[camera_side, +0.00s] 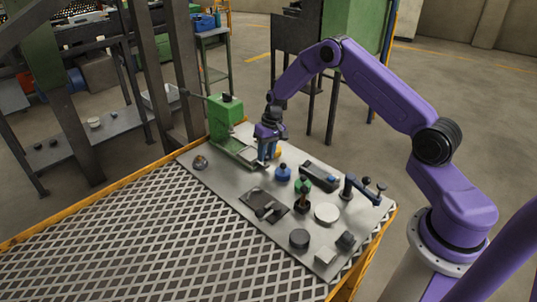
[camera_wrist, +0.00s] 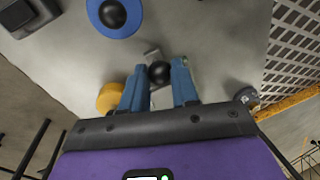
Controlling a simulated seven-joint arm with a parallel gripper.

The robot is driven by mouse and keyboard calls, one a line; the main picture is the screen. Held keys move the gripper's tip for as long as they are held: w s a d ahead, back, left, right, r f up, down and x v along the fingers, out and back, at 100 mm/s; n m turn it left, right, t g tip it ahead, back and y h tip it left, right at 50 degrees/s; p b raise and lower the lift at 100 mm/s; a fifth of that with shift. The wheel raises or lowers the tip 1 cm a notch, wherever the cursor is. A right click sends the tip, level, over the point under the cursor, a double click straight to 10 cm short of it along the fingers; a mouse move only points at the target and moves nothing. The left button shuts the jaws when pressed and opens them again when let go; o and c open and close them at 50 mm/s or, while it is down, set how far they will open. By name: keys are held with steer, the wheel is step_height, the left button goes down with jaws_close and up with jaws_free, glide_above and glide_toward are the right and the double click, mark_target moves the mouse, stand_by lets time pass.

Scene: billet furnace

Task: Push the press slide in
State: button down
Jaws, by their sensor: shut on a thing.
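The green press (camera_side: 223,118) stands at the far left part of the grey work plate, with its low green bed reaching toward my gripper. The press slide (camera_side: 260,164) shows as a small pale metal piece at the bed's near end, mostly hidden by my gripper (camera_side: 265,160). In the wrist view, my gripper's (camera_wrist: 159,70) two blue fingers stand on either side of the slide's black ball knob (camera_wrist: 159,73) and are shut on it. A bit of the metal slide (camera_wrist: 152,55) shows beyond the knob.
A yellow round thing (camera_wrist: 109,98) sits close beside one finger. A blue round base with a black knob (camera_side: 283,172) is near my gripper. A dark block (camera_side: 320,176), a green-topped piece (camera_side: 303,186) and a white disc (camera_side: 327,212) stand farther right. A small round piece (camera_side: 200,162) lies left.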

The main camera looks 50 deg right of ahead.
mark_target(251, 156)
steer(key=shift+w, duration=3.25)
steer(key=c, duration=0.9)
jaws_free()
steer(key=shift+o, duration=0.2)
steer(key=shift+r, duration=0.15)
steer(key=d+r, duration=0.3)
steer(key=r, duration=1.3)
steer(key=shift+s+r, duration=0.35)
steer(key=shift+r, duration=0.05)
steer(key=shift+d, duration=0.1)
